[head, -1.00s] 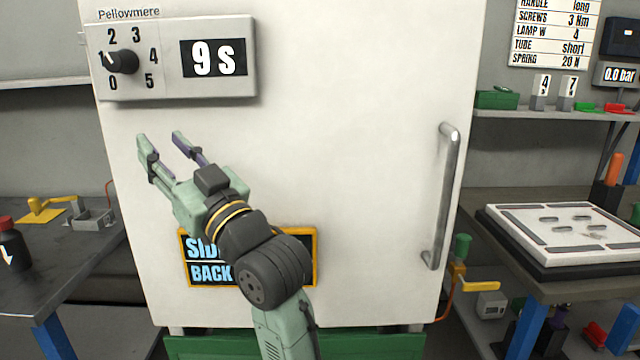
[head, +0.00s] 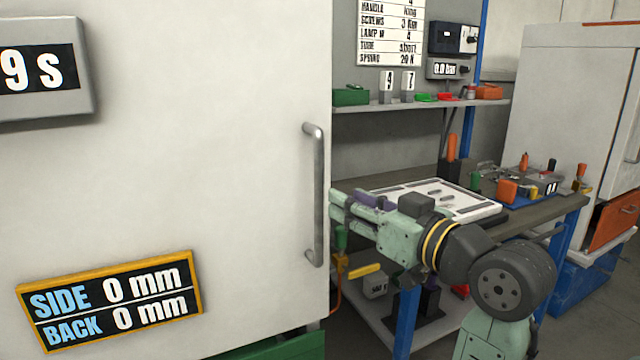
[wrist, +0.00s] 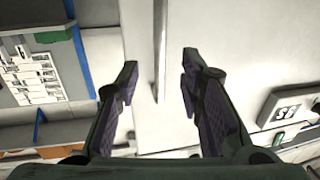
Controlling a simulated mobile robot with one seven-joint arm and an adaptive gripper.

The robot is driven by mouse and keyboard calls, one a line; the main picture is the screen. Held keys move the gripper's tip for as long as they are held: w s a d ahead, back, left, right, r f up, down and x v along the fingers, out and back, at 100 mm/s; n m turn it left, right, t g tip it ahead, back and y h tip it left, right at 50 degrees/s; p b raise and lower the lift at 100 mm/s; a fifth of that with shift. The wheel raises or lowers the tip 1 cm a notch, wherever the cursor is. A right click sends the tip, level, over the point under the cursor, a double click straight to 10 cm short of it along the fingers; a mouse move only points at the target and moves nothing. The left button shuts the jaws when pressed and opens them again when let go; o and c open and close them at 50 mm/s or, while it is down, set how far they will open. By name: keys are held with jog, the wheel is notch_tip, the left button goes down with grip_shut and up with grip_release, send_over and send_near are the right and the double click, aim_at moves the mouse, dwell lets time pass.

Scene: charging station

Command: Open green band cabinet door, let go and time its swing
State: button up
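The white cabinet door (head: 210,140) looks closed, with a green strip (head: 275,347) below it. Its vertical metal handle (head: 318,200) is near the right edge. My gripper (head: 338,208) is level with the handle and just right of it in the head view. In the wrist view my gripper (wrist: 158,75) is open, and the handle (wrist: 160,45) runs up between the two fingers with gaps on both sides. I cannot tell how deep the handle sits. A display (head: 38,70) on the door reads 9 s; its dial is out of view.
A sign (head: 110,302) low on the door reads SIDE 0 mm, BACK 0 mm. A workbench (head: 545,208) with a white panel (head: 470,205) stands to the right, behind my arm. A shelf (head: 440,104) hangs above it. A grey cabinet (head: 570,110) is at far right.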

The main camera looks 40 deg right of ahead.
aim_at(322, 187)
jog(key=w+p, duration=0.2)
jog(key=w, duration=0.7)
jog(key=shift+w+d, duration=0.15)
jog(key=shift+c, duration=0.2)
grip_shut()
dwell(0.4)
